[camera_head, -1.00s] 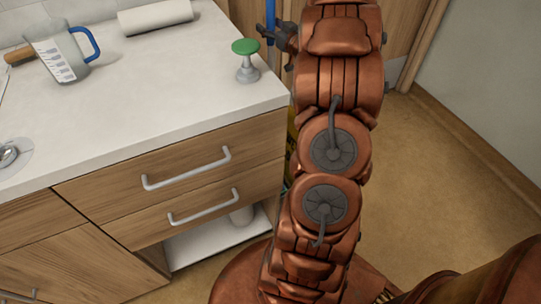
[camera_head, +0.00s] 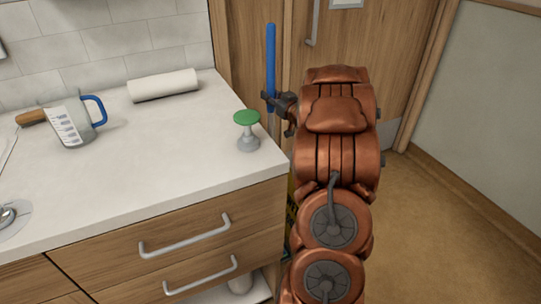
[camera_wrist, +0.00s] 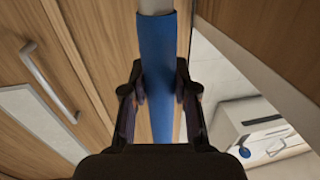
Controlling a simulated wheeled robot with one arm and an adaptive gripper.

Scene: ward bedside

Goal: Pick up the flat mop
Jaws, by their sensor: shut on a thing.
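The flat mop shows only as its upright handle. Its blue grip (camera_head: 270,58) rises beside the far right end of the counter, in front of the wooden door. My gripper (camera_head: 273,101) is shut on this blue grip. The wrist view shows the blue grip (camera_wrist: 160,60) between my two fingers (camera_wrist: 160,88), with a pale grey pole at the top of the picture. The mop's head and lower part are hidden in both views, so I cannot tell whether it touches the floor.
The white counter (camera_head: 120,205) holds a green-topped stamp-like object (camera_head: 247,130), a blue-handled measuring jug (camera_head: 72,122) and a white roll (camera_head: 163,85). A wooden door (camera_head: 345,45) stands behind. Floor (camera_head: 430,225) is clear at right. A yellow object is mostly hidden behind my arm.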

